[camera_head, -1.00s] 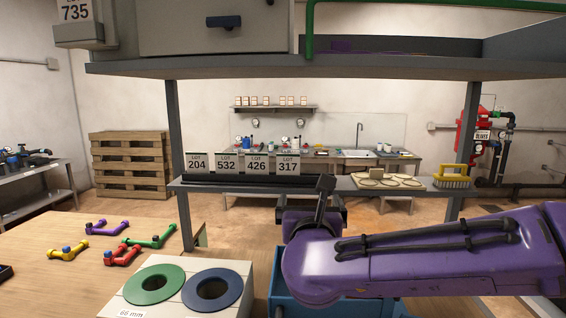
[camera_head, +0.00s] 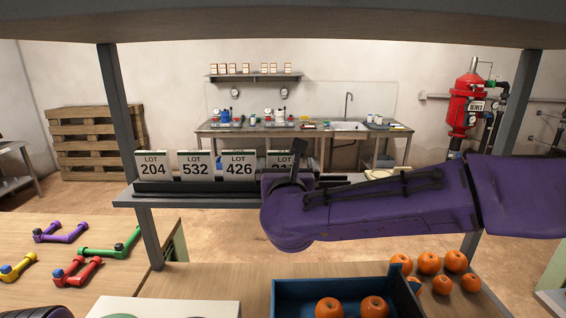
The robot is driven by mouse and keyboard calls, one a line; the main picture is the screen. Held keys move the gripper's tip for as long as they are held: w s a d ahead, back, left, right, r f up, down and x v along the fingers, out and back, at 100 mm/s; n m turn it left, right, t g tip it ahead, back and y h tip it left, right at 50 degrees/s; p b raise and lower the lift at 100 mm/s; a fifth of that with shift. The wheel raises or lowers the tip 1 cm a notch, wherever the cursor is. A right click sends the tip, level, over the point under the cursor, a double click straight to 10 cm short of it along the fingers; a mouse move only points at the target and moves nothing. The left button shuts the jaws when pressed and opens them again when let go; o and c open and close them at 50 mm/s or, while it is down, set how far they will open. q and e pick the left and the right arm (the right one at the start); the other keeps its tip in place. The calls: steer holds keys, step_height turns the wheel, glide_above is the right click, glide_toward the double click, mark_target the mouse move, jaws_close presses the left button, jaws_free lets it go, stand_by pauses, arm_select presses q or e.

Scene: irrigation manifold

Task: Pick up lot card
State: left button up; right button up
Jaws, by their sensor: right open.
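Lot cards stand upright in a row in a dark slotted rack (camera_head: 165,190) on the shelf. They are lot card 204 (camera_head: 152,165), lot card 532 (camera_head: 196,165), lot card 426 (camera_head: 239,165) and, at the right end, a card (camera_head: 280,159) reading 317 in the earlier view. My right gripper (camera_head: 299,156) is open, in front of and overlapping this right-end card in the picture. My purple wrist hides its lower part and much of the gripper. I cannot tell whether they touch. My left gripper is not in view.
A blue crate (camera_head: 330,287) with oranges stands in front, with several oranges (camera_head: 428,262) beside it. Coloured pipe fittings (camera_head: 78,271) lie on the table at left. Shelf posts (camera_head: 128,150) and an overhead board (camera_head: 300,25) frame the space.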

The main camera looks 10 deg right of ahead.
mark_target(284, 161)
steer(key=shift+w+d+r, duration=0.1)
steer(key=shift+w+r, duration=0.05)
steer(key=shift+w, duration=0.35)
steer(key=w+p, duration=0.4)
steer(key=w, duration=0.1)
steer(key=shift+w+d, duration=0.2)
steer(key=shift+d, duration=0.1)
steer(key=shift+w+f, duration=0.25)
steer(key=shift+f, duration=0.05)
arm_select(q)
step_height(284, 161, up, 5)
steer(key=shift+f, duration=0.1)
arm_select(e)
steer(key=shift+s+d, duration=0.1)
steer(key=c, duration=0.9)
